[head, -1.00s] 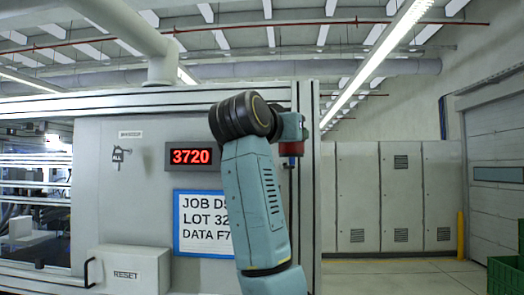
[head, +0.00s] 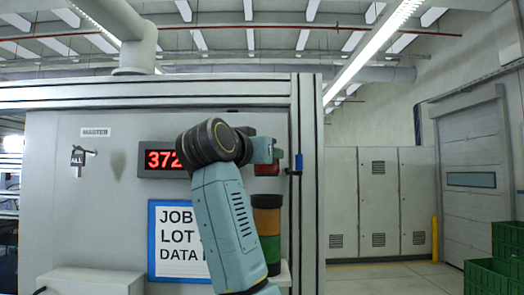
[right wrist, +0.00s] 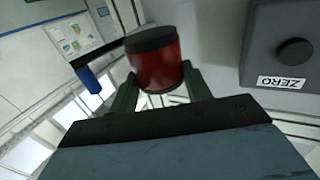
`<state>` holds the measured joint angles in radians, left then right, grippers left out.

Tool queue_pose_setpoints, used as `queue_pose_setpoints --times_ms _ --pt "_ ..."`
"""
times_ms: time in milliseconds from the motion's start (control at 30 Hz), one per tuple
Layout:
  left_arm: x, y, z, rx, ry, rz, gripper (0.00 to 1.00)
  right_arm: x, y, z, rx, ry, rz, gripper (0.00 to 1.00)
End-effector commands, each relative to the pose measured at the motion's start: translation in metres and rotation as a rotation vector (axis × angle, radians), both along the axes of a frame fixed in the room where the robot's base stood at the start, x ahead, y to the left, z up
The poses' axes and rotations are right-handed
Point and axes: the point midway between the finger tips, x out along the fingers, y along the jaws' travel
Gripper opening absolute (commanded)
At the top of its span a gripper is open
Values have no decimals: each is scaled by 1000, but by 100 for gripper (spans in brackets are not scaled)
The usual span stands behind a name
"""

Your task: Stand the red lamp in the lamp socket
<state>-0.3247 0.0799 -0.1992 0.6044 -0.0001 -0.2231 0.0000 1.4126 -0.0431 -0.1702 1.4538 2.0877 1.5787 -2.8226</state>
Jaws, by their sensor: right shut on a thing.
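The red lamp (head: 264,169) is held in my right gripper (head: 265,151), in front of the grey panel. In the right wrist view the lamp (right wrist: 157,68) is a red cylinder with a dark band on its upper end, between the two green fingers, which are shut on it. In the head view a column with an amber section (head: 266,222) and a green section (head: 270,250) stands below the lamp, partly behind my right arm. A gap shows between lamp and column; the depth offset is unclear. The socket itself is not clearly visible. My left gripper is not in view.
A blue-handled lever (head: 298,163) sits close right of the lamp on the panel's frame post. A red number display (head: 160,160) and blue-framed job sign (head: 165,250) are behind my arm. The wrist view shows a grey ZERO box (right wrist: 285,50). Green crates (head: 490,277) stand far right.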

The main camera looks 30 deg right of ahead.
Motion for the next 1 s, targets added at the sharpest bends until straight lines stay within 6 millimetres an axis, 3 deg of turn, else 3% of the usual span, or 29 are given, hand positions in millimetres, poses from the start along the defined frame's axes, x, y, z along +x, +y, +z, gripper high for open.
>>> queue_pose_setpoints --times_ms 333,600,1000 --pt "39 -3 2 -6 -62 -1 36 0 0 -25 -2 0 -1 21" --pt "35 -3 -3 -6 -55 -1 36 0 0 -37 -1 -1 0 21" --pt "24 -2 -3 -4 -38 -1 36 0 0 -38 -1 -1 0 21"
